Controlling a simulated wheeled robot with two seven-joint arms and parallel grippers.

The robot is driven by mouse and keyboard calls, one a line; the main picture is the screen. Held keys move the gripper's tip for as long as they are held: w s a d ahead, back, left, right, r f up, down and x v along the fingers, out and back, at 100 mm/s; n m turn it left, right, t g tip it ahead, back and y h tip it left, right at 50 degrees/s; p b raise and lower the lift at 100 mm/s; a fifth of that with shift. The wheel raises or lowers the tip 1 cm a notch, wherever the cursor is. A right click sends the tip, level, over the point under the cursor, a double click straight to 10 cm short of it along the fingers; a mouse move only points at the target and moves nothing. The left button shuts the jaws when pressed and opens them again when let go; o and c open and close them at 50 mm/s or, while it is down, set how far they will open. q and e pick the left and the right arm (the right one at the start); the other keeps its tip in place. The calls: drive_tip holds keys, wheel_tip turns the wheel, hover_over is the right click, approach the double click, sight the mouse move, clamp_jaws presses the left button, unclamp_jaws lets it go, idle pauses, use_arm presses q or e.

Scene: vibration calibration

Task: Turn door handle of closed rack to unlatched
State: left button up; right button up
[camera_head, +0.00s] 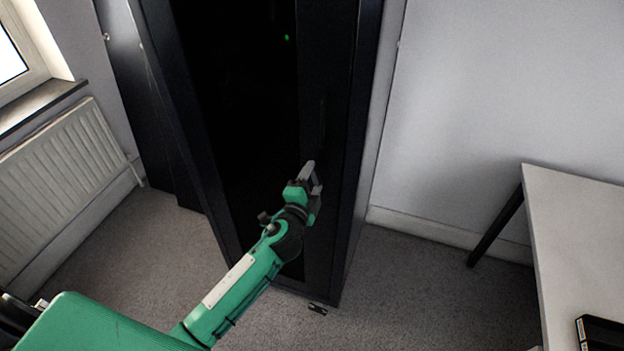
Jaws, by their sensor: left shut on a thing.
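The closed rack (240,130) is a tall black cabinet with a dark door, standing in the middle of the view. A small green light shows inside it near the top. Its door handle (322,120) is a dark upright shape on the right frame of the door, hard to make out against the black. My left gripper (312,175) is at the lower part of the handle, its grey fingers pointing up along the door frame. It is shut on the handle, though the contact is too dark to see clearly. My right gripper is not in view.
A white radiator (65,185) under a window is on the left. A pale table (580,240) with a black tray (600,332) stands at the right. A small dark object (318,309) lies on the carpet by the rack's base. Carpet between rack and table is clear.

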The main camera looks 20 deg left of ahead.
use_arm(q)
drive_tip(key=shift+m+p, duration=0.3)
drive_tip(key=shift+m, duration=1.2)
drive_tip(key=o, duration=1)
drive_tip(key=s+b, duration=0.1)
drive_tip(key=s, duration=0.6)
drive_tip(key=s+b, duration=0.2)
drive_tip(key=s, duration=0.4)
drive_tip(key=shift+s+a+b, duration=0.2)
drive_tip(key=shift+s+b, duration=0.1)
drive_tip(key=shift+s, duration=0.1)
